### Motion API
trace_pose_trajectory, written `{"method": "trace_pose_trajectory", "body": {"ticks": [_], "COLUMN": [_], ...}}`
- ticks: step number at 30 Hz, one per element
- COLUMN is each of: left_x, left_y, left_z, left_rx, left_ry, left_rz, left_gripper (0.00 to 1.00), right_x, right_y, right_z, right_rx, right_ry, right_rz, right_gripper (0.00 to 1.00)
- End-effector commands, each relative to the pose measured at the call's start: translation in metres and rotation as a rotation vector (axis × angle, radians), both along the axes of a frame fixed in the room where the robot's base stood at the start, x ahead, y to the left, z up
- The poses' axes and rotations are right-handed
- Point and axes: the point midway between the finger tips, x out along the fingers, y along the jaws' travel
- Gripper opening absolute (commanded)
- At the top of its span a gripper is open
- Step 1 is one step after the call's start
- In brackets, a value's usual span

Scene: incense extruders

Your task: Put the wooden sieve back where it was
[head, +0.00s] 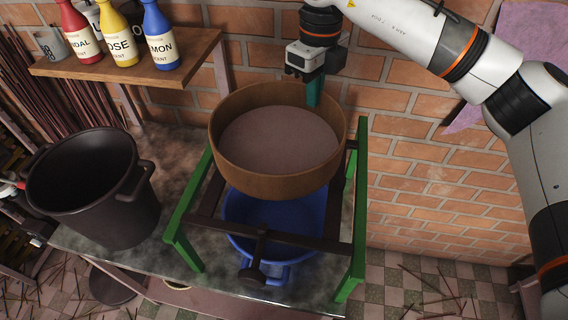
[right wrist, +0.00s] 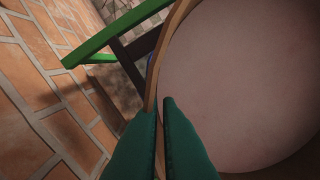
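The wooden sieve (head: 228,158) is a round, tan-brown hoop with a flat greyish-pink mesh. It is over the green frame with dark rails (head: 361,180), roughly level; I cannot tell whether it touches the rails. My right gripper (head: 313,98) is at the sieve's back right rim. In the right wrist view its green fingers (right wrist: 162,108) straddle the thin rim, one outside and one inside, closed on it. The sieve's mesh (right wrist: 235,80) fills the right of that view. Small parts of what looks like my left arm show at the left edge; its fingers are hidden.
A blue basin (head: 238,212) sits below the sieve within the frame. A large black pot (head: 130,212) stands on the stone table to the left. A wooden shelf (head: 130,62) with red, yellow and blue bottles is on the brick wall, close behind the sieve's left.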

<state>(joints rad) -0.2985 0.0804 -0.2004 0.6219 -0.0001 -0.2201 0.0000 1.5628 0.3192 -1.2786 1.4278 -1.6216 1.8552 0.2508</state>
Motion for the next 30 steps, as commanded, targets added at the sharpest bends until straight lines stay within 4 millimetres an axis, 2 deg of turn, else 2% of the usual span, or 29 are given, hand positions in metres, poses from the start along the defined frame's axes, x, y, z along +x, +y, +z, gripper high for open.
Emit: {"method": "trace_pose_trajectory", "body": {"ticks": [6, 13, 20, 30], "left_x": [0.000, -0.001, -0.002, -0.002], "left_y": [0.000, 0.000, 0.000, 0.000], "left_z": [0.015, 0.020, 0.030, 0.026], "left_rx": [0.000, 0.000, 0.000, 0.000], "left_ry": [0.001, 0.001, 0.003, 0.004], "left_rz": [0.000, 0.000, 0.001, 0.001], "left_gripper": [0.24, 0.24, 0.24, 0.24], "right_x": [-0.001, -0.001, -0.001, 0.000], "right_y": [0.000, 0.000, 0.000, 0.000], "right_z": [-0.034, -0.053, -0.088, -0.094], "right_rx": [-0.001, 0.000, 0.000, 0.000], "right_ry": [0.005, 0.003, 0.003, 0.001], "right_rz": [0.001, 0.001, 0.002, 0.002], "right_gripper": [0.00, 0.00, 0.00, 0.00]}}
